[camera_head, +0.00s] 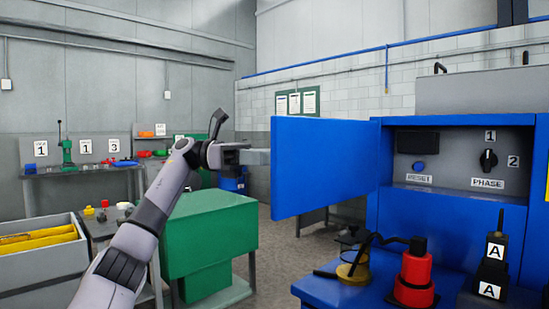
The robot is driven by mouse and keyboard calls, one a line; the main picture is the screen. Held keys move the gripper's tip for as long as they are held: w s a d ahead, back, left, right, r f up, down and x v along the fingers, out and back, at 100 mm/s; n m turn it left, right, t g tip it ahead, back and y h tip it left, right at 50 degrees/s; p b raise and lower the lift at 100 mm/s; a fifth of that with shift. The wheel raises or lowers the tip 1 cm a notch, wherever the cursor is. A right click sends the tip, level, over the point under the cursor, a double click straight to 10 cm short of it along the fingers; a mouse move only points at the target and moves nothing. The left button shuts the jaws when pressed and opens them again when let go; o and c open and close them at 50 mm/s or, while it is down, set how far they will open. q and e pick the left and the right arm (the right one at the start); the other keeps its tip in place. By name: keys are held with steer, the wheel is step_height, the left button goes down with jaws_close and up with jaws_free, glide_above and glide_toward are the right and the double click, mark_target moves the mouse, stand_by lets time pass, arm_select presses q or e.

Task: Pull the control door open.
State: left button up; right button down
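The blue control door (322,166) stands wide open, swung out to the left from the blue control cabinet (455,121). The cabinet's recess shows a RESET button (418,166) and a PHASE knob (488,159). My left gripper (258,157) is at the door's free left edge, its fingertips pointing right and reaching the edge in the picture. I cannot tell whether the fingers touch the door, pass behind it, or are open or shut. My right gripper is not in view.
A red-and-black tool (415,279) and black devices marked A (493,262) stand on the blue bench below the recess. A green cabinet (208,235) stands behind my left arm. A grey bin (38,262) is at left. Floor shows between the green cabinet and the bench.

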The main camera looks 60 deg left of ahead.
arm_select(q)
steer(key=shift+p+v, duration=0.4)
steer(key=shift+v, duration=2.25)
